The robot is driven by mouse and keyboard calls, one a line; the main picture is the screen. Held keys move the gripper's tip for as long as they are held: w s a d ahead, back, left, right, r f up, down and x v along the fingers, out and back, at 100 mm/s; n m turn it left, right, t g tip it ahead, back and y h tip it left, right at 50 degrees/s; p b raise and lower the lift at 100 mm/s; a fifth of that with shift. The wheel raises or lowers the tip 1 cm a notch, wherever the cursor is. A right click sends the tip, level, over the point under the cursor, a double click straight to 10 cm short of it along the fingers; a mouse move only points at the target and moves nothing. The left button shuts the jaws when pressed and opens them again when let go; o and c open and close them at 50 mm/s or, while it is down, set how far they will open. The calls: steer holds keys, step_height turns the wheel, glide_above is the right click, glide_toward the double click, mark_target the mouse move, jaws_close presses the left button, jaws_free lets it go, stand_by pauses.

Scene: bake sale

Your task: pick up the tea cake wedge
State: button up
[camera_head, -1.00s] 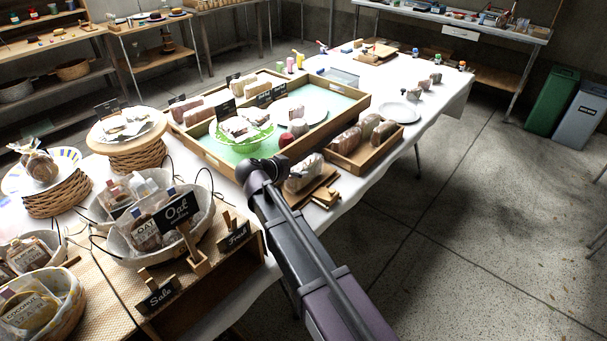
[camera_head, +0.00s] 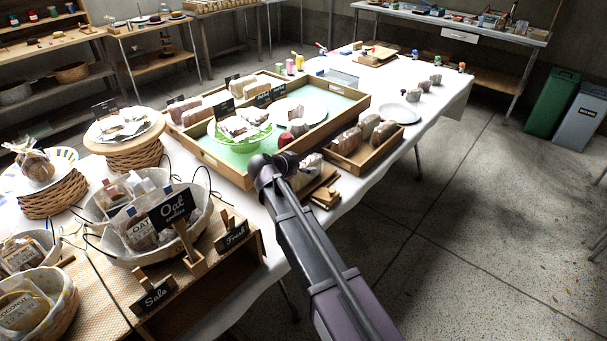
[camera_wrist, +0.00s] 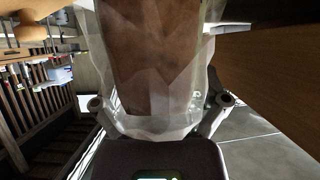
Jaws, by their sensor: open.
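A brown baked piece in clear crinkled wrap (camera_wrist: 153,55) fills the upper middle of the wrist view, very close. It may be the tea cake wedge; no label shows. My gripper (camera_wrist: 160,108) has its jaws apart, one finger on each side of the wrap's near end. I cannot tell whether they touch it. In the head view my arm reaches to the table's front edge, and its end hides the jaws. A wrapped piece (camera_head: 312,164) shows partly behind my arm, on wooden boards (camera_head: 325,195).
A wooden crate of wrapped loaves (camera_head: 365,158) stands just right of my arm. A large green-lined tray (camera_head: 225,166) is behind. The "Oat" basket (camera_head: 125,250) and small signs stand left. A wooden surface (camera_wrist: 275,60) borders the wrist view's right. Floor at right is clear.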

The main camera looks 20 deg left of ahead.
mark_target(303, 164)
steer(key=c, duration=0.8)
steer(key=shift+r, duration=0.1)
step_height(303, 164, up, 10)
steer(key=p, duration=1)
stand_by(0.7)
